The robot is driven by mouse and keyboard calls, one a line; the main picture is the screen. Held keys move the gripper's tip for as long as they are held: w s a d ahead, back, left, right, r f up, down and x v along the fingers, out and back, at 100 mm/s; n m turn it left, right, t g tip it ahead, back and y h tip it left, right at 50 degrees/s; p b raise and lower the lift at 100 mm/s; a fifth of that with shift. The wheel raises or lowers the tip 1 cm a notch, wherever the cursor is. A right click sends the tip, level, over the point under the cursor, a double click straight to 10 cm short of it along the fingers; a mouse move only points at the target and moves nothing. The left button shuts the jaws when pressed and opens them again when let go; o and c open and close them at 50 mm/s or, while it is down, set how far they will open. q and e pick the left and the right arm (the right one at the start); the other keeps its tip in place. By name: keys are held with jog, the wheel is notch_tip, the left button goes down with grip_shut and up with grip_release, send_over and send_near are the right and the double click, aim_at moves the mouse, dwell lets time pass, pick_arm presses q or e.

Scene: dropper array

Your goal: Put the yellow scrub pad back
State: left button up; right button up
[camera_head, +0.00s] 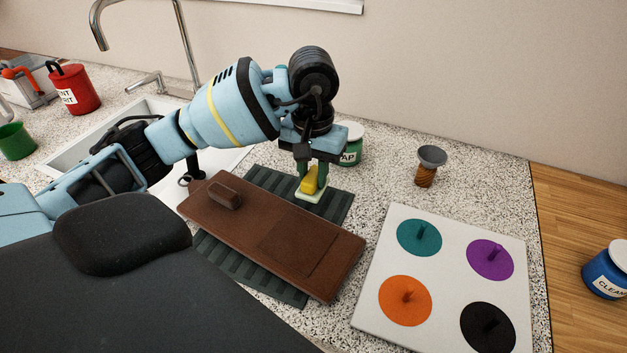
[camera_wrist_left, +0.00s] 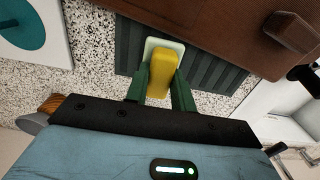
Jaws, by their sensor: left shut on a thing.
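The yellow scrub pad (camera_head: 310,181) has a yellow grip on a pale whitish-green base. My left gripper (camera_head: 318,177) is shut on its yellow grip and points down. In the left wrist view the scrub pad (camera_wrist_left: 160,70) sits between the two green fingers, with its pale base away from the palm. It is over the far right part of the dark ridged mat (camera_head: 335,208), beyond the brown board (camera_head: 310,252). I cannot tell whether its base touches the mat. My right gripper is not in view.
The brown board with a raised block lies across the mat. A white panel (camera_head: 372,312) with teal, purple, orange and black knobbed discs lies at the right. A green jar (camera_head: 352,148) and a small brush (camera_head: 428,168) stand behind. The sink (camera_head: 75,153) is at the left.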

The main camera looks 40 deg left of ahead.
aim_at(314, 171)
pick_arm(q)
jog(key=shift+w, duration=0.1)
jog(key=shift+w+a, duration=0.15)
jog(key=shift+w, duration=0.15)
notch_tip(314, 171, down, 3)
jog(key=shift+f+p, duration=0.15)
jog(key=shift+p, duration=0.15)
jog(key=shift+f, duration=0.1)
jog(key=shift+f, duration=0.1)
jog(key=shift+f, duration=0.15)
jog(key=o, duration=0.9)
